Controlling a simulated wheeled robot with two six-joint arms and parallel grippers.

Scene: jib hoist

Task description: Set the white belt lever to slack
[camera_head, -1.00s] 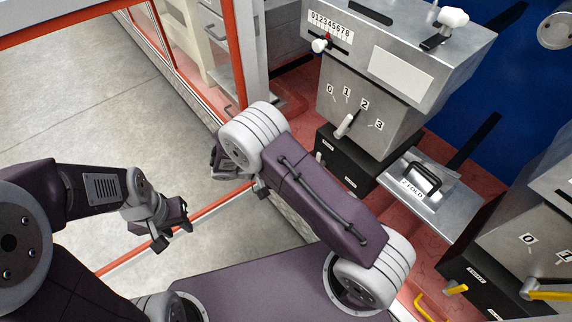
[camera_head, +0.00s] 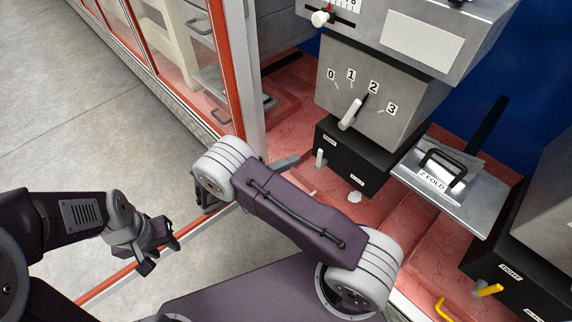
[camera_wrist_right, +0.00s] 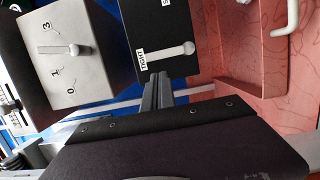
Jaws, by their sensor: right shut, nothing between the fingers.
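The white belt lever (camera_head: 320,158) is on the front of the black box (camera_head: 350,163) under the grey dial housing. It stands at the left end, below the TIGHT label; the other label is at the right end. In the right wrist view the lever (camera_wrist_right: 172,49) shows its round knob beside TIGHT. My right gripper (camera_head: 288,162) is just left of the lever, mostly hidden behind my own arm. Its fingers (camera_wrist_right: 158,88) are shut and empty, with a small gap to the lever in the picture. My left gripper (camera_head: 160,254) is open and empty, far to the left.
The dial lever (camera_head: 351,114) sits just above, on the housing numbered 0 to 3. A Z FOLD plate (camera_head: 470,195) with a black handle is to the right. Another black box with a yellow lever (camera_head: 488,290) is at lower right. A red-framed glass panel (camera_head: 185,70) stands left.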

